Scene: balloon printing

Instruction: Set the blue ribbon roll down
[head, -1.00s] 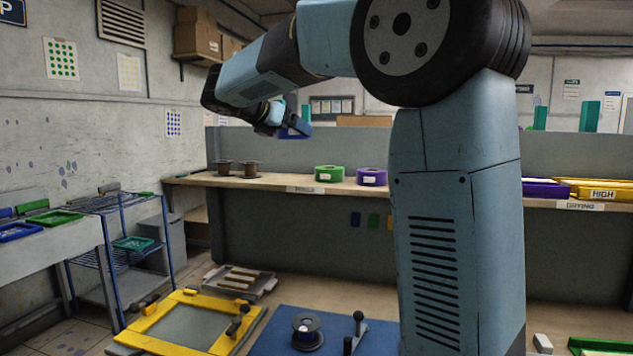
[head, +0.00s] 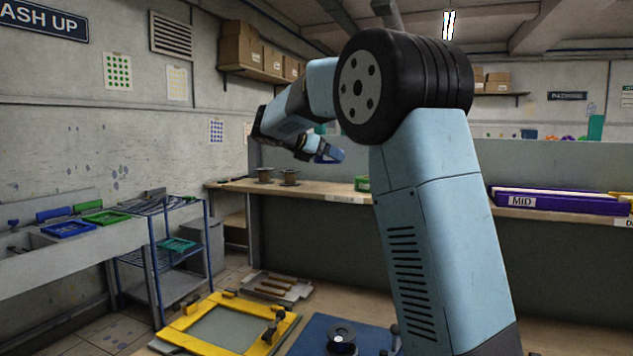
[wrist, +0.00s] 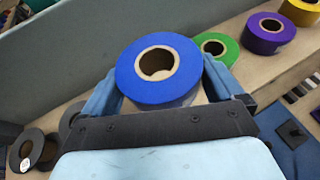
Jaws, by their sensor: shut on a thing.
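The blue ribbon roll (wrist: 185,87) is between the two fingers of my gripper (wrist: 160,82) in the wrist view, its round face and cardboard core toward the camera. My gripper is shut on its sides. In the head view my gripper (head: 332,153) is above the wooden shelf (head: 325,190), and only a bit of the blue roll shows beside it. The wrist view shows shelf surface below and beside the roll. The roll appears held above the shelf; the exact gap cannot be told.
A green roll (wrist: 219,47), a purple roll (wrist: 268,33) and a yellow roll (wrist: 304,9) stand in a row to the right. Dark spools (wrist: 26,149) stand to the left. A grey panel (wrist: 60,60) rises behind the shelf. Bare shelf lies between spools and green roll.

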